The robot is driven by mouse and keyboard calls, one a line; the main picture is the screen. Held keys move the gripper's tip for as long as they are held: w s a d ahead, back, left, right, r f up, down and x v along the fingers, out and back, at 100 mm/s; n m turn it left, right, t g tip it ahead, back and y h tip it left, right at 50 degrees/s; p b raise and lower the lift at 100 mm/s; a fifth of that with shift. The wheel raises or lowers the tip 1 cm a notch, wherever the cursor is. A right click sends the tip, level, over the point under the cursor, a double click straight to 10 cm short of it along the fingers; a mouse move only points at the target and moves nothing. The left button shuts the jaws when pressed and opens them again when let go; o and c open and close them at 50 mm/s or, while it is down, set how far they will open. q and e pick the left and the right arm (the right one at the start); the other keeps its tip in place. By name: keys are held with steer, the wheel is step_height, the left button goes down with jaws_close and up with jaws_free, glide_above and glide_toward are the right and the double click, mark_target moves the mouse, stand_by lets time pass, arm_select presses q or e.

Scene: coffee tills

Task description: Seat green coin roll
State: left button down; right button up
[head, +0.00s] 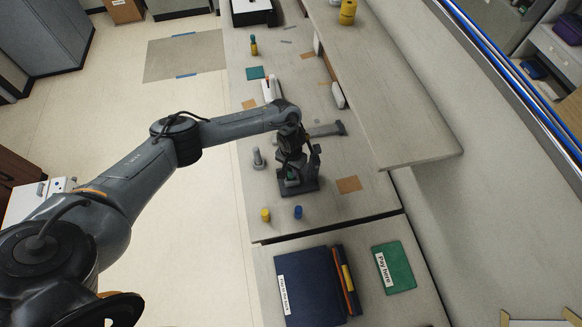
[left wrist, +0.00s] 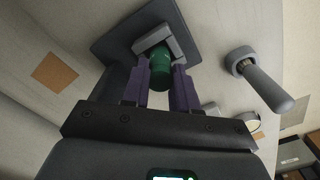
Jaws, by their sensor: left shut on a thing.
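The green coin roll (left wrist: 160,72) is between the two fingers of my left gripper (left wrist: 160,90), which is shut on it. In the left wrist view its far end meets a grey bracket-like holder (left wrist: 152,40) on a dark square base plate (left wrist: 112,42). Whether the roll is fully down in the holder cannot be told. In the head view my left gripper (head: 298,165) is over the dark base (head: 309,188), and a little of the green roll (head: 291,176) shows. My right gripper is not in view.
A yellow roll (head: 265,214) and a blue roll (head: 298,212) stand near the counter's front edge. A grey handled object (head: 258,158) stands left of the base. A brown square (head: 348,185) lies to the right. A raised shelf (head: 390,90) runs along the right side.

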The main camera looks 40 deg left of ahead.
arm_select(q)
steer(key=shift+f, duration=0.65)
steer(key=shift+f+b, duration=0.1)
steer(key=shift+b, duration=0.2)
steer(key=c, duration=0.8)
jaws_free()
